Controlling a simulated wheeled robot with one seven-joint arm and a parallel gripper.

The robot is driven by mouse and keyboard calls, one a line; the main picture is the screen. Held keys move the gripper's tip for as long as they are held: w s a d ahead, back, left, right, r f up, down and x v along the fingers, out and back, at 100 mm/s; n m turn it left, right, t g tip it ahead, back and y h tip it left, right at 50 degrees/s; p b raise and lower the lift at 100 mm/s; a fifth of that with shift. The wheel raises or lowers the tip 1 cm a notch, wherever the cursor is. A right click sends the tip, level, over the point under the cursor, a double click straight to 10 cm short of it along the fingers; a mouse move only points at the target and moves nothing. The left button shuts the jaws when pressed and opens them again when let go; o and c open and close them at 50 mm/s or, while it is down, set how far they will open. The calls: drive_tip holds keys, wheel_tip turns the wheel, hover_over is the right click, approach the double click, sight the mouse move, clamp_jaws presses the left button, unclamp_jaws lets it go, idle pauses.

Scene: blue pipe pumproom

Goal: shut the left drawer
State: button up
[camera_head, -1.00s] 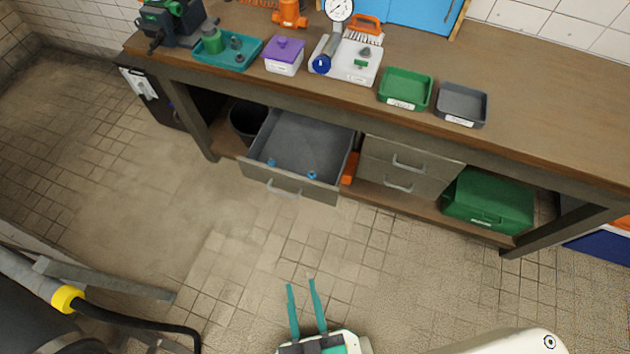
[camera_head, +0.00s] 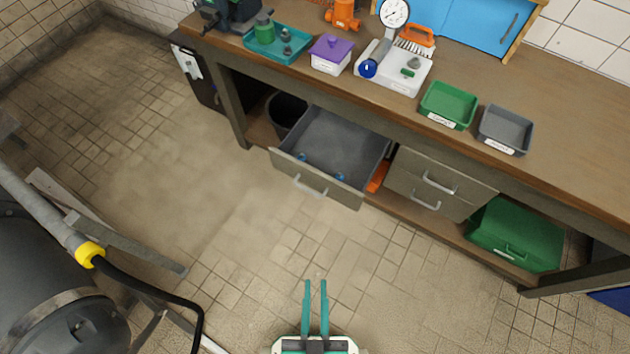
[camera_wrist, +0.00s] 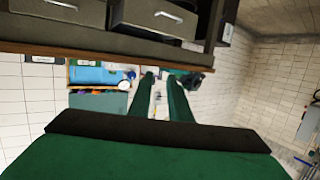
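The left drawer (camera_head: 317,185) is pulled out from under the workbench, with its grey inside and a few small blue items showing. Its metal handle (camera_head: 310,188) is on the front panel, which faces me. My gripper (camera_head: 316,283) has two teal fingers, parallel with a gap between them, and nothing is between them. It is in front of the drawer and apart from it, over the floor. In the wrist view my fingers (camera_wrist: 163,78) also stand apart. Drawer fronts (camera_wrist: 155,18) with handles show at the top of that view; I cannot tell which is which.
Two closed drawers (camera_head: 432,181) are stacked right of the open one. A green case (camera_head: 515,235) sits on the lower shelf, a dark bin (camera_head: 286,113) left of the drawer. A tank with a yellow-collared hose (camera_head: 90,254) stands at lower left. The floor before the drawer is clear.

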drive_tip(key=shift+w+a+f, duration=0.1)
drive_tip(key=shift+w+a, duration=0.1)
drive_tip(key=shift+w, duration=0.05)
clamp_jaws()
drive_tip(key=m+h, duration=0.9)
drive_tip(key=m, duration=1.5)
approach(292, 165)
drive_tip(key=x, duration=0.6)
drive_tip(key=shift+w+d, duration=0.2)
drive_tip(key=shift+w, duration=0.05)
